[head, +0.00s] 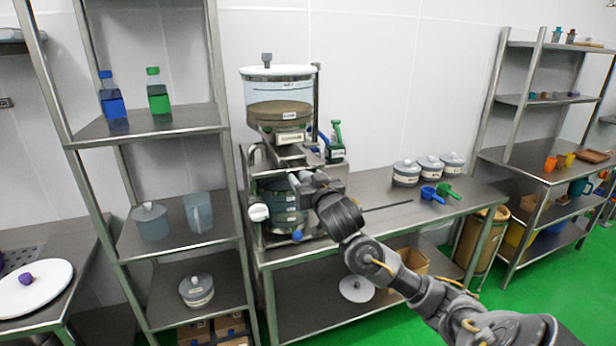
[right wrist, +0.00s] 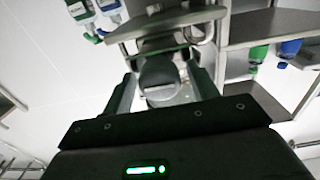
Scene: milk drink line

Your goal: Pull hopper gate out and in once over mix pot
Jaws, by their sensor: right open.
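The hopper (head: 279,88) is a clear, white-lidded vessel with brown powder in it, high on a metal stand. Below its outlet is the metal gate area (head: 291,153). The mix pot (head: 285,218) is a translucent vessel beneath, partly hidden by my right gripper (head: 303,182). That gripper is open in front of the stand, just below the gate area. In the right wrist view a grey rounded handle-like part (right wrist: 160,78) shows between the two open fingers; I cannot tell whether they touch it. My left gripper is not in view.
A white knob (head: 258,212) and a blue knob (head: 297,236) are low on the stand. A shelf rack (head: 150,128) is close at left.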

